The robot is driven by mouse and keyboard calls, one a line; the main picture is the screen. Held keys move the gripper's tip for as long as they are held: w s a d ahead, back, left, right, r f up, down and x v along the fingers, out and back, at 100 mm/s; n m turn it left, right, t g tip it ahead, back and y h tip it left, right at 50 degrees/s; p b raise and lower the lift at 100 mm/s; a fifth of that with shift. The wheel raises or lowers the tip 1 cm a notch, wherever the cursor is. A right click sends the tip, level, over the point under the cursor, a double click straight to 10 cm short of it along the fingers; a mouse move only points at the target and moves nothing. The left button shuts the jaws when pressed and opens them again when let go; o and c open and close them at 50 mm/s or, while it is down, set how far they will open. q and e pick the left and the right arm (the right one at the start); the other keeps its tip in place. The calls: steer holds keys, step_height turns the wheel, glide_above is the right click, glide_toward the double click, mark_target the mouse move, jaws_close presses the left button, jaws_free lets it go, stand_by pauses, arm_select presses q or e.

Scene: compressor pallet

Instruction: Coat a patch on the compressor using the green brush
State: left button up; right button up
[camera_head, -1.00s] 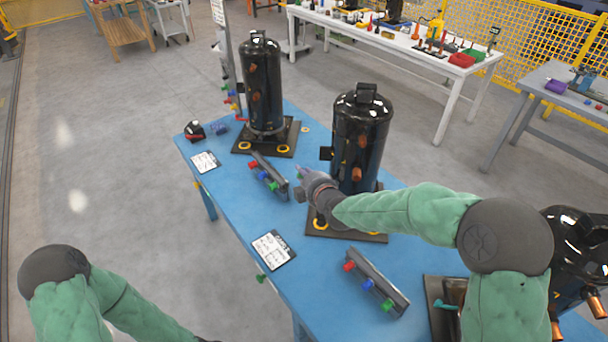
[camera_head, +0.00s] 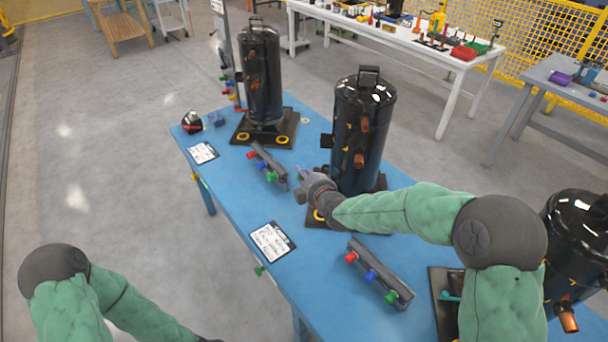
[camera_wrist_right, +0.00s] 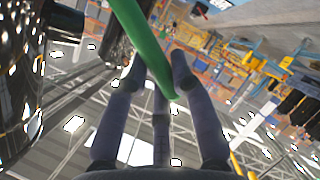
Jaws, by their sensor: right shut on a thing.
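The black, glossy middle compressor (camera_head: 362,120) stands upright on a dark base on the blue table, with copper stubs on its side. My right gripper (camera_head: 304,190) is just left of its lower body in the head view. In the right wrist view, the gripper's fingers (camera_wrist_right: 160,85) are shut on the green brush (camera_wrist_right: 140,35), whose green shaft runs up out of the picture. A dark, shiny surface fills the left edge there. The brush's tip is out of view, and I cannot tell whether it touches the compressor. My left arm shows at lower left, its gripper out of view.
Other black compressors stand at the far end (camera_head: 261,80) and at the right edge (camera_head: 580,240). One rack (camera_head: 265,163) with coloured pieces lies near the right gripper, another (camera_head: 372,275) closer. A white card (camera_head: 270,241) lies between on the blue table (camera_head: 222,180).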

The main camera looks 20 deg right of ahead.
steer(key=shift+f, duration=0.35)
steer(key=shift+s+a+r+p, duration=0.15)
steer(key=shift+a+p, duration=0.2)
steer(key=shift+a, duration=0.2)
steer(key=shift+s+a+p, duration=0.3)
steer(key=shift+a+p, duration=0.05)
steer(key=shift+a, duration=0.4)
steer(key=shift+s+a+p, duration=0.25)
steer(key=shift+a+p, duration=0.1)
steer(key=shift+a, duration=0.4)
steer(key=shift+s+a+p, duration=0.3)
steer(key=shift+a+p, duration=0.05)
steer(key=shift+a, duration=0.4)
steer(key=a, duration=0.1)
steer(key=s+a+p, duration=0.1)
steer(key=shift+a, duration=0.4)
